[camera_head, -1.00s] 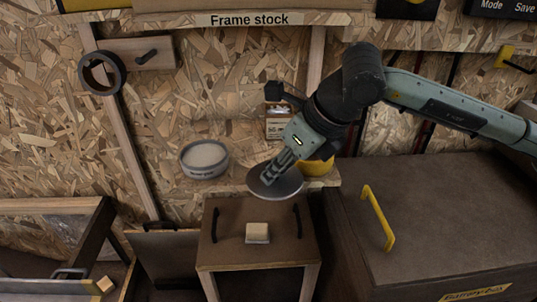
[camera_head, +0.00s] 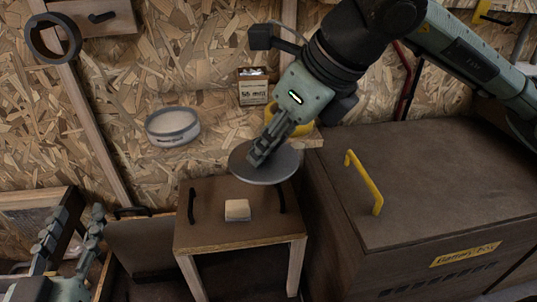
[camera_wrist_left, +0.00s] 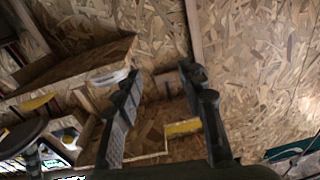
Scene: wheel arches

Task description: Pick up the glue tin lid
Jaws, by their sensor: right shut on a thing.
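The glue tin lid, a flat grey disc (camera_head: 272,171), hangs level above the back of a small brown stool. My right gripper (camera_head: 257,160) comes down from the upper right and is shut on the lid's upper side; the grip itself is partly hidden by the fingers. A yellow round tin (camera_head: 298,128) stands behind, partly hidden by my gripper. A grey round tin (camera_head: 172,126) with a pale top stands on the shelf to the left. My left gripper (camera_head: 75,220) is at the lower left, far from the lid, its fingers apart and empty. Its open fingers also show in the left wrist view (camera_wrist_left: 160,75).
The brown stool (camera_head: 205,225) has two black handles and a pale block (camera_head: 237,210) on top. A large brown box (camera_head: 420,190) with a yellow handle (camera_head: 364,185) stands at right. A small carton (camera_head: 253,90) sits on the shelf behind. A black ring (camera_head: 53,38) hangs upper left.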

